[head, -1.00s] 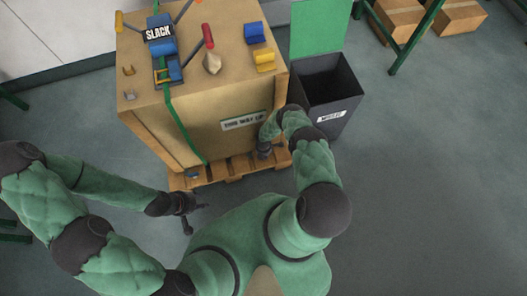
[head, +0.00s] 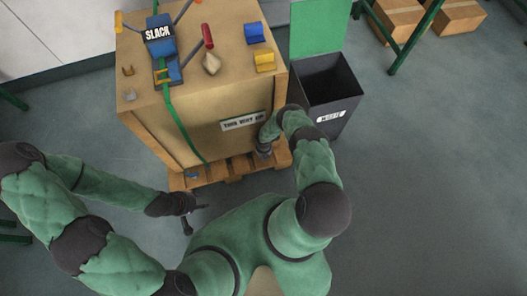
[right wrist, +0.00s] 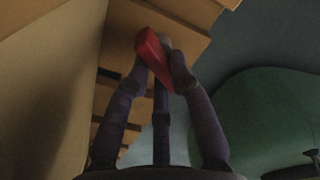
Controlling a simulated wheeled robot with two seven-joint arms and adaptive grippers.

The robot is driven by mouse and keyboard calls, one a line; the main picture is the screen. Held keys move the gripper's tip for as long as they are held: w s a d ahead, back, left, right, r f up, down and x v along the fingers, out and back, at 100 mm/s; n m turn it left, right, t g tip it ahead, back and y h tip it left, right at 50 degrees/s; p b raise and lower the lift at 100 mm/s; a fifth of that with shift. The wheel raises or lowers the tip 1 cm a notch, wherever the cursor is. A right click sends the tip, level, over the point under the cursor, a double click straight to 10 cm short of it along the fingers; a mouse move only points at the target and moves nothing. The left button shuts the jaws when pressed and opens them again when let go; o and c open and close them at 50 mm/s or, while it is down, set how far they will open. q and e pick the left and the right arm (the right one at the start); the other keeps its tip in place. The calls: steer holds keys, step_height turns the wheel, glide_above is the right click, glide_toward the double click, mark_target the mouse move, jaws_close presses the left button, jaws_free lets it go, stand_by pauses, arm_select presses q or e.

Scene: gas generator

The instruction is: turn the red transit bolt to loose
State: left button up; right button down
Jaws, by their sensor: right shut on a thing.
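The red transit bolt (right wrist: 152,52) shows in the right wrist view as a red bar at the fingertips of my right gripper (right wrist: 160,76). The fingers are closed around it, beside the crate's pallet boards. In the head view my right gripper (head: 264,150) is low at the crate's front right, and the bolt is hidden there. My left gripper (head: 195,212) hangs over the floor at the front left, away from the crate. Its fingers look spread, with nothing between them.
The cardboard-coloured crate (head: 150,130) stands on a wooden pallet (head: 231,168). A green strap with a "SLACK" tag (head: 158,33), a red-handled tool (head: 208,38), and blue and yellow blocks are on its top. A dark waste bin (head: 335,90) stands close on the right.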

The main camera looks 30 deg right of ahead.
steer(key=c, duration=1.1)
jaws_free()
steer(key=shift+r, duration=0.1)
steer(key=shift+w+r, duration=0.1)
steer(key=shift+r, duration=0.55)
step_height(320, 180, up, 10)
steer(key=shift+r, duration=0.2)
